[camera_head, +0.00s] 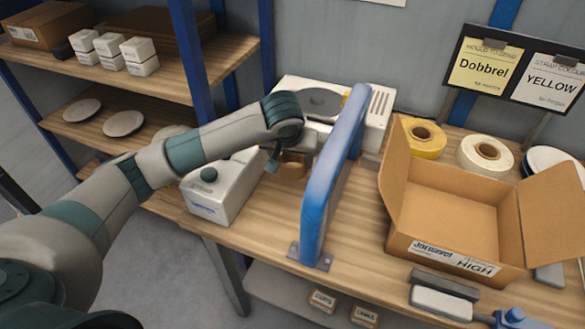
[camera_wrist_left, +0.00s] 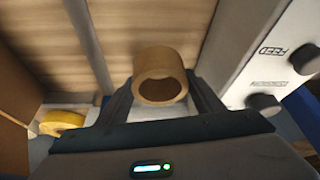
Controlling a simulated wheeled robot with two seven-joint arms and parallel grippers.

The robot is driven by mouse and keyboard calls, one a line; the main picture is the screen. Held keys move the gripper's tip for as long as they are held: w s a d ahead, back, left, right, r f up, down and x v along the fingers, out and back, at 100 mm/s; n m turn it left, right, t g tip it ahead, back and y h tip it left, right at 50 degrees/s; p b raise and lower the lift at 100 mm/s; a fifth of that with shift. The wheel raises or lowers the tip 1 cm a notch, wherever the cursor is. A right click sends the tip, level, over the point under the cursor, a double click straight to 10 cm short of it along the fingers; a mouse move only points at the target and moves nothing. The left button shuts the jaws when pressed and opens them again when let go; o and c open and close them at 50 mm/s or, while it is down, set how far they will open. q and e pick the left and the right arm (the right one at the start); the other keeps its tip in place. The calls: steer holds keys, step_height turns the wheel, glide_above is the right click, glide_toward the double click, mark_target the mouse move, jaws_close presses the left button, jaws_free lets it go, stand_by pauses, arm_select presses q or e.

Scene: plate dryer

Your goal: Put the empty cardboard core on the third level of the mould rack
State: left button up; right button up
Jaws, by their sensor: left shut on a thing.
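The cardboard core (camera_wrist_left: 172,62) is a short, hollow brown tube between the two fingers of my left gripper (camera_wrist_left: 160,90) in the wrist view. In the head view the core (camera_head: 292,166) shows partly below my left wrist, over the workbench; the left gripper (camera_head: 284,156) is mostly hidden by the arm. A blue-posted shelf unit with wooden boards (camera_head: 185,92), probably the mould rack, stands at the left. My right gripper is not in view.
A white machine (camera_head: 378,112) and a blue arched frame (camera_head: 333,180) stand close to the left gripper. A white unit (camera_head: 225,185) lies below the forearm. An open cardboard box (camera_head: 450,215), a yellow roll (camera_head: 425,137) and a white roll (camera_head: 484,154) are at the right.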

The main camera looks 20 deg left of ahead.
arm_select(q)
steer(key=shift+f, duration=0.55)
steer(key=shift+f+p, duration=0.8)
steer(key=shift+f, duration=1.35)
steer(key=shift+f+b, duration=0.2)
steer(key=shift+b, duration=0.1)
steer(key=o, duration=1)
steer(key=shift+o, duration=0.2)
